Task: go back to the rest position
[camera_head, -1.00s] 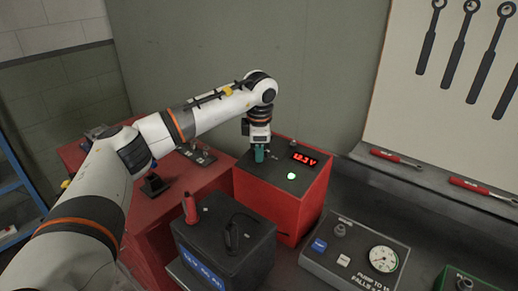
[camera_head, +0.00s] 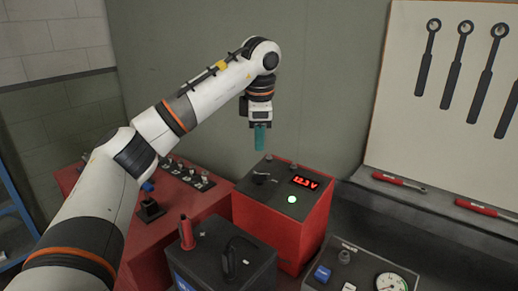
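My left gripper (camera_head: 260,137) hangs fingers down in the air above the red box with the display (camera_head: 307,226). Its teal fingers overlap into one block from this side, so I cannot tell whether they are open or shut. No object shows below the fingertips. My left arm comes in from the lower left, rises, and bends down at the wrist. A black knob (camera_head: 261,179) on the box's top is in plain view, apart from the gripper. My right gripper is not in view.
A dark battery (camera_head: 225,262) with a red terminal stands in front. A gauge panel (camera_head: 362,262) is at lower right. Wrenches hang on the board (camera_head: 400,120) behind.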

